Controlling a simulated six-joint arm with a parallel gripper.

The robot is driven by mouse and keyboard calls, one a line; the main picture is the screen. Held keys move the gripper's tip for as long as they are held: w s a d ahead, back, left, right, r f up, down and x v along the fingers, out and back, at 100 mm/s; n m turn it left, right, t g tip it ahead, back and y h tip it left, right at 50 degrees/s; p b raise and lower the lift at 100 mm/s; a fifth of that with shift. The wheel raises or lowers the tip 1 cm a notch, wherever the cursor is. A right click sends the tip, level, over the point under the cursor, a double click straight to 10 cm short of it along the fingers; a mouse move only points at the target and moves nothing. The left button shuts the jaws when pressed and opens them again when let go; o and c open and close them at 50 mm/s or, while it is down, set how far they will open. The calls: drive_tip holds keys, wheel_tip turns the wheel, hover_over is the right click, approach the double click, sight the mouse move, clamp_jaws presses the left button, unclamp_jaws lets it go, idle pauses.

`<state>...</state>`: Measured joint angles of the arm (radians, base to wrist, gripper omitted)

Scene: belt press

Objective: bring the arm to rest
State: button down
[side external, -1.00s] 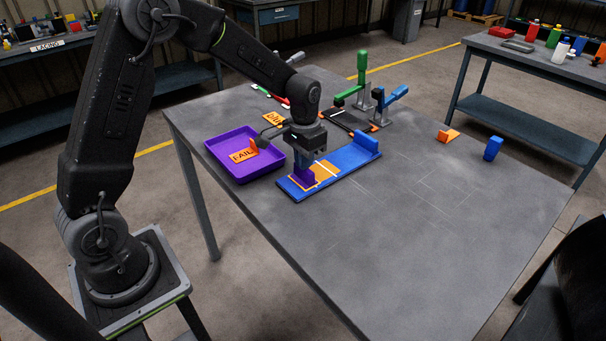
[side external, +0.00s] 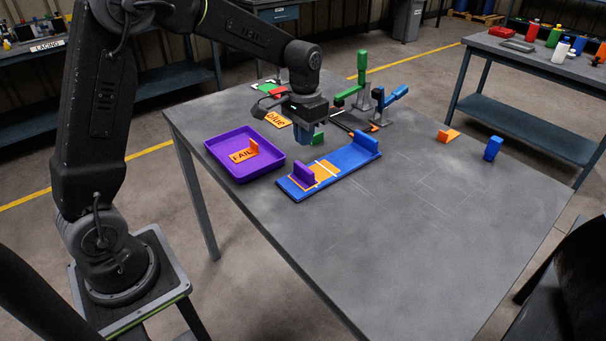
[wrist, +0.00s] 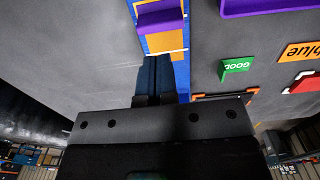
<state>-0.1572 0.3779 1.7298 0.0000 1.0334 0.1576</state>
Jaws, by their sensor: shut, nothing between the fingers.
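My gripper (side external: 304,137) is shut and empty. In the side external view it hangs above the table, beyond the blue board and to the right of the purple tray. In the wrist view its closed fingers (wrist: 160,75) point toward the end of the blue board (wrist: 138,13). In the side external view the blue board (side external: 345,161) lies on the table with an orange patch, a purple block (side external: 303,174) standing on it and a raised blue block at its far end.
The purple tray (side external: 213,156) holds an orange FAIL marker (side external: 245,154). A green GOOD marker (wrist: 236,68) and an orange "blue" label (side external: 277,119) lie near my gripper. Green (side external: 361,72) and blue (side external: 394,94) handled clamps stand behind. The table's right front is clear.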

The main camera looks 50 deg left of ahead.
drive_tip(key=shift+r, duration=0.45)
drive_tip(key=shift+r, duration=0.1)
drive_tip(key=s+d+r+t, duration=0.2)
drive_tip(key=s+d+r, duration=0.2)
drive_tip(key=s+r, duration=0.45)
drive_tip(key=s+d+t, duration=0.3)
drive_tip(key=s, duration=1.1)
drive_tip(key=shift+s+t, duration=0.3)
drive_tip(key=shift+s, duration=0.1)
